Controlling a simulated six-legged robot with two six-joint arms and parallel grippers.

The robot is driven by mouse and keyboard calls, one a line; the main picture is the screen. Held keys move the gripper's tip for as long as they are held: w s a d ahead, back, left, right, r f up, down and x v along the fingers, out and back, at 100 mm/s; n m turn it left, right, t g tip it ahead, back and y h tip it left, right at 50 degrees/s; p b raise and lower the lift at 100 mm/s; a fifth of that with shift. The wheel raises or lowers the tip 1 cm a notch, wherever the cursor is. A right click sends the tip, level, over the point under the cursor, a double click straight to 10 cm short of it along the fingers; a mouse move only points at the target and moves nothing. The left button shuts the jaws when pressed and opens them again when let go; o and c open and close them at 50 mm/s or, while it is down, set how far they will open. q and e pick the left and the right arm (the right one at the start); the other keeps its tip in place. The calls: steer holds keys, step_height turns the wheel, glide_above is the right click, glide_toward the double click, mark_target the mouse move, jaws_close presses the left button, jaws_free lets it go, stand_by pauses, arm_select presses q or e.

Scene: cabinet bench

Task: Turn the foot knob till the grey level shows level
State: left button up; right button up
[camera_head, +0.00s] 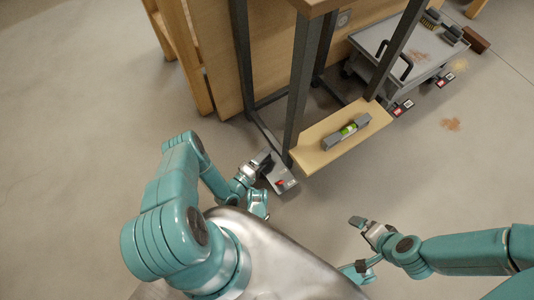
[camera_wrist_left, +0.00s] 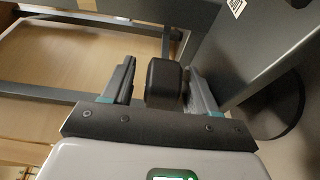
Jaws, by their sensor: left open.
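The grey level (camera_head: 347,132), with a green-yellow vial, lies on a pale wooden shelf (camera_head: 318,150) in the head view. The vial is too small there for its bubble to be read. The dark, blocky foot knob (camera_wrist_left: 164,82) shows between the fingers of my left gripper (camera_wrist_left: 160,88) in the left wrist view. The fingers are open, one on each side of it, with a narrow gap at the left; contact at the right is unclear. In the head view my left gripper (camera_head: 262,163) is low by the frame's near leg. My right gripper (camera_head: 362,228) is away from the shelf, its jaws unclear.
A dark metal leg (camera_head: 301,85) rises beside the shelf. A grey plate with a red mark (camera_head: 281,178) sits at its foot. A grey cart (camera_head: 405,50) with a black handle and brushes stands behind at the right. The floor at the right is mostly clear.

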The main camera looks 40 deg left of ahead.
arm_select(q)
steer(key=shift+f, duration=0.1)
steer(key=c, duration=1)
steer(key=shift+o, duration=0.2)
steer(key=shift+h, duration=0.5)
steer(key=shift+m+h, duration=0.3)
steer(key=shift+m, duration=0.1)
steer(key=m+g+h, duration=0.1)
steer(key=m+h, duration=0.1)
steer(key=h, duration=0.1)
steer(key=m+g+h, duration=0.2)
steer(key=m+h, duration=0.1)
steer(key=h, duration=0.1)
steer(key=m+g+h, duration=0.5)
steer(key=g+h, duration=0.1)
steer(key=shift+d+m+g, duration=0.1)
steer(key=shift+m+g, duration=0.2)
